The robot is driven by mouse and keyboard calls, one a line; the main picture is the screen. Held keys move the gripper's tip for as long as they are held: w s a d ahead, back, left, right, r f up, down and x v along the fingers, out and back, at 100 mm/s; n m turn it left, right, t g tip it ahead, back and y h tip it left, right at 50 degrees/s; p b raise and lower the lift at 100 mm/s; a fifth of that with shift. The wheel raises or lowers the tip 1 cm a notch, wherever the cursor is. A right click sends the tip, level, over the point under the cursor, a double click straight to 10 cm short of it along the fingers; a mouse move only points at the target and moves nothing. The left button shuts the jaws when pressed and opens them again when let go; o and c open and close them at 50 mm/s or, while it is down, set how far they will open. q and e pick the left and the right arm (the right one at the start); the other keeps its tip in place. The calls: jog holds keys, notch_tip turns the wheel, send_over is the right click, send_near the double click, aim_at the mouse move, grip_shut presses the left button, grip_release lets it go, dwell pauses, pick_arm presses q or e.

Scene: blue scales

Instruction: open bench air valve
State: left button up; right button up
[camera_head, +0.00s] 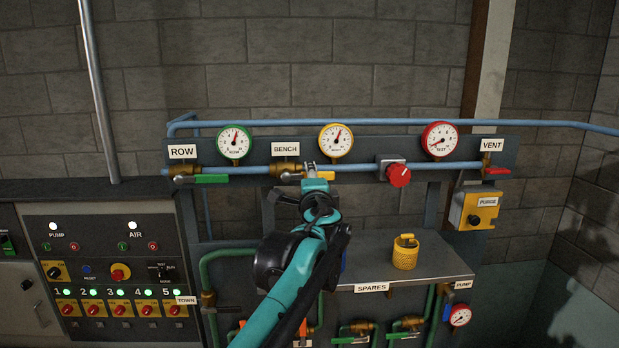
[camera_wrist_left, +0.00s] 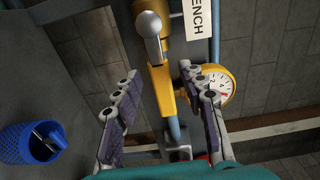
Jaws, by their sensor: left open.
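The bench air valve (camera_head: 285,166) is a brass body on the blue pipe under the BENCH label (camera_head: 286,149). Its yellow lever (camera_wrist_left: 163,88) runs roughly along the pipe in the left wrist view, with a grey metal knob or nut at its top end. In the head view my gripper mostly hides the lever. My left gripper (camera_head: 309,171) is at the valve, just right of its body. In the left wrist view the open fingers of this gripper (camera_wrist_left: 159,74) stand on both sides of the lever, with gaps visible. I cannot tell the depth exactly. My right gripper is not in view.
The ROW valve (camera_head: 187,172) with a green lever is left. The red knob (camera_head: 399,175) and VENT valve (camera_head: 489,168) are right. Gauges (camera_head: 336,140) line the panel above. A shelf (camera_head: 455,265) holds a yellow cylinder (camera_head: 405,253). A blue mesh cup (camera_wrist_left: 32,144) stands below.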

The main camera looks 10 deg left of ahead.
pick_arm(q)
jog(key=v, duration=1)
jog(key=shift+r, duration=0.15)
jog(key=s+a+f+n+g+b, duration=0.2)
jog(key=s+a+f+n+b, duration=0.3)
jog(key=f, duration=0.7)
jog(key=s+a+f+n+g+b, duration=0.1)
jog(key=s+a+f+g+b, duration=0.15)
jog(key=f+b, duration=0.75)
jog(key=s+a+f+n+g+b, duration=0.2)
jog(key=s+a+f+b, duration=0.15)
jog(key=f, duration=1.15)
jog(key=s+d+f+n+g+h+b, duration=0.1)
jog(key=s+f+b, duration=0.4)
jog(key=f, duration=0.7)
jog(key=s+d+f+n+g+h+b, duration=0.1)
jog(key=s+f+b, duration=0.4)
jog(key=f, duration=0.7)
jog(key=s+d+f+n+g+h+b, duration=0.2)
jog(key=s+d+f+n+h+b, duration=0.1)
jog(key=f, duration=0.9)
jog(key=s+n+b, duration=0.1)
jog(key=s+b, duration=0.1)
jog(key=b, duration=0.1)
jog(key=shift+d+f+n, duration=0.3)
jog(key=shift+d+f, duration=0.05)
